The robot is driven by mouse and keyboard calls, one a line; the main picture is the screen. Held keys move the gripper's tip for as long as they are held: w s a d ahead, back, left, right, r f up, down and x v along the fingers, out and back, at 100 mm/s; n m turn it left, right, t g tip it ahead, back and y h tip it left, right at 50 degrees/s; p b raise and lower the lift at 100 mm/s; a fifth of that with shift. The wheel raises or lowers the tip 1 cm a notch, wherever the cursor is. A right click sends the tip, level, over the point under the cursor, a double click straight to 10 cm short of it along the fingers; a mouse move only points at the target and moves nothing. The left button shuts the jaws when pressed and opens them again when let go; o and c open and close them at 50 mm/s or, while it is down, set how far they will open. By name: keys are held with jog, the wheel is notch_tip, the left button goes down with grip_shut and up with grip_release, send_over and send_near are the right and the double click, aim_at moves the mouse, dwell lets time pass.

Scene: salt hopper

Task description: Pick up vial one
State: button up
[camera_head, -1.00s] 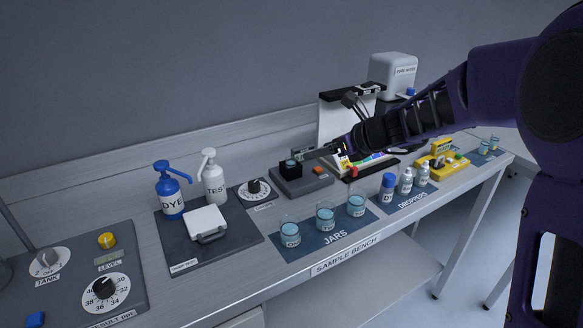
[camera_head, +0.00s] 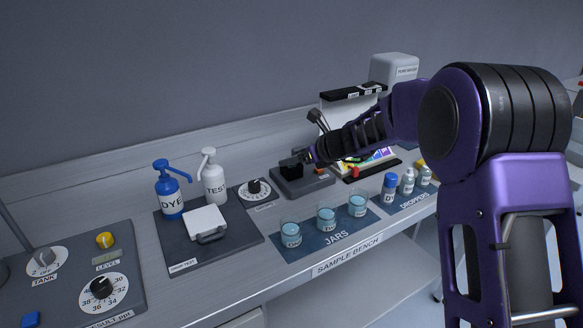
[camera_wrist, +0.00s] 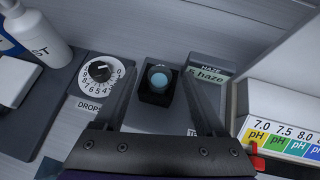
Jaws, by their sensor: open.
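A round container with pale blue contents (camera_wrist: 158,79), likely vial one, stands in a square black holder (camera_wrist: 156,97) in the wrist view. No label on it can be read. The holder sits on a grey unit with a display reading "haze" (camera_wrist: 207,74). My gripper (camera_wrist: 158,71) is open, with one finger on each side of the holder and vial, apart from them in the picture. In the head view my gripper (camera_head: 306,156) is above the black holder (camera_head: 291,168) and the vial cannot be made out; finger height is unclear.
A numbered dial (camera_wrist: 101,72) lies left of the holder. A pH colour chart (camera_wrist: 286,135) stands right, with a red part (camera_wrist: 258,162) by it. Jars (camera_head: 326,218) on a blue mat stand in front. Pump bottles (camera_head: 172,190) stand left.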

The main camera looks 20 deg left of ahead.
grip_shut()
jog(key=shift+r, duration=0.1)
dwell(0.3)
